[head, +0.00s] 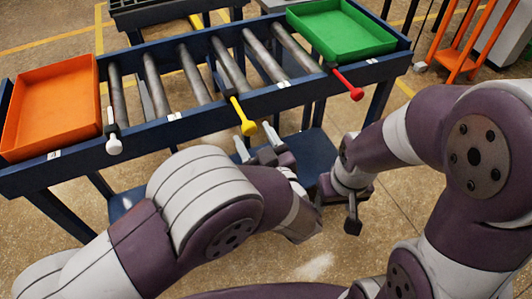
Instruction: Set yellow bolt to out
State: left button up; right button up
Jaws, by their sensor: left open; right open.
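The yellow bolt (241,114) sits on the front rail of the blue roller conveyor, near the middle. Its yellow knob sticks out toward me, and a dark rod runs behind it between the rollers. My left gripper (256,140) is just below and in front of the yellow knob, its two grey fingers apart and empty. It does not appear to touch the knob. My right gripper (338,208) hangs lower and to the right, away from the conveyor. It is open and empty, and its fingers are partly hidden.
A white bolt (112,135) is on the rail at left and a red bolt (347,85) at right. An orange tray (50,108) and a green tray (341,32) stand at the conveyor's ends. An orange frame (461,45) stands at the far right.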

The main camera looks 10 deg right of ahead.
pick_arm(q)
jog(key=p+v, duration=0.1)
jog(key=v, duration=0.9)
